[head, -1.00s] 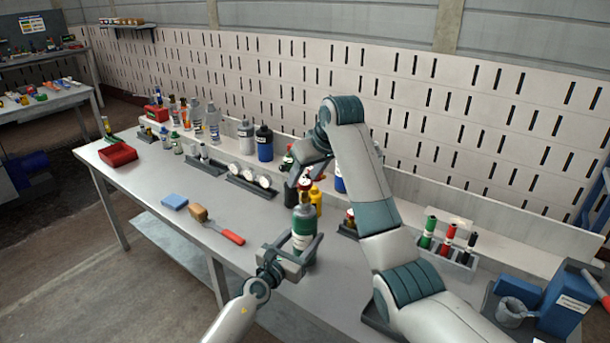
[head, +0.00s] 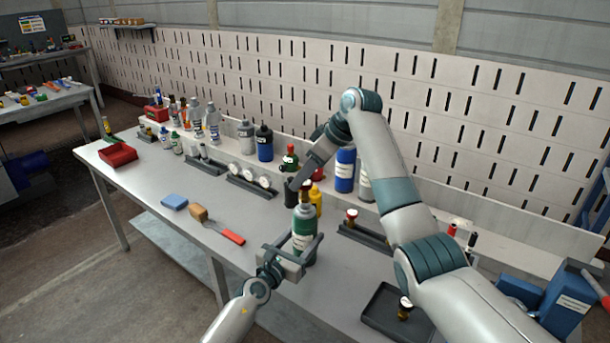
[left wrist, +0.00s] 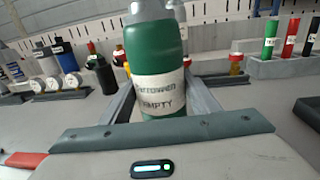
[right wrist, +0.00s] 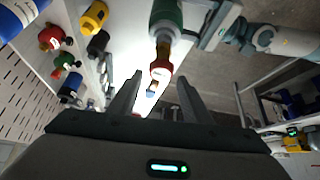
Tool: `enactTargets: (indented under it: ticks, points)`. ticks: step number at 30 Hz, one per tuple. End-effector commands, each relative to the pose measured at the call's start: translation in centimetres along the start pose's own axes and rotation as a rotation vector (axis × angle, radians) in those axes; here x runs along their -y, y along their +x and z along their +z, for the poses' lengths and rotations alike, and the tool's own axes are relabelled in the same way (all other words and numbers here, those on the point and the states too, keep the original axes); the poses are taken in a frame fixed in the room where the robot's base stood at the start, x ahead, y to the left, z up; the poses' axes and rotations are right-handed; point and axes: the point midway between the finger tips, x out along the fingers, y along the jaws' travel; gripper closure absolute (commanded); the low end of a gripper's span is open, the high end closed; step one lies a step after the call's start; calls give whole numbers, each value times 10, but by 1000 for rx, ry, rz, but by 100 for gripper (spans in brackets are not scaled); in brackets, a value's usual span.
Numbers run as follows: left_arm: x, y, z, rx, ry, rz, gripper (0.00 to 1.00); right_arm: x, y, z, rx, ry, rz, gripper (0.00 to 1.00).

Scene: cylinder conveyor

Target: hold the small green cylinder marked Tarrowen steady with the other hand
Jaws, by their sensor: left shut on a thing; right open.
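The small green cylinder (head: 303,228) stands upright at the front of the bench. Its white label, which also shows in the left wrist view (left wrist: 160,92), reads roughly "Tarrowen" with "EMPTY" below. My left gripper (head: 302,252) is shut around its body from the front. In the right wrist view, the cylinder's red and brass-coloured valve (right wrist: 161,68) shows beyond the open fingers (right wrist: 160,88). I cannot tell whether the fingers straddle it. The cylinder's base is partly hidden.
A yellow bottle (head: 315,200) stands close behind the cylinder.

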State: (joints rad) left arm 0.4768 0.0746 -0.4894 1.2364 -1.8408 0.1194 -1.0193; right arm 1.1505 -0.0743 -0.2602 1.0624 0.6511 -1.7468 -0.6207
Motion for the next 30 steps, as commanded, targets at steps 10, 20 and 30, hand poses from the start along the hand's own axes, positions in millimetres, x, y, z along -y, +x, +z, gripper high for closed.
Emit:
enactTargets:
  ticks: [10, 20, 30]
  points:
    - [0, 0, 0, 0, 0, 0, 71, 0, 0, 0, 1, -13, -8, 56]
    - [0, 0, 0, 0, 0, 0, 71, -1, -1, 0, 3, -179, -117, 56]
    - [0, 0, 0, 0, 0, 0, 71, 0, -1, -1, 2, -374, -242, 56]
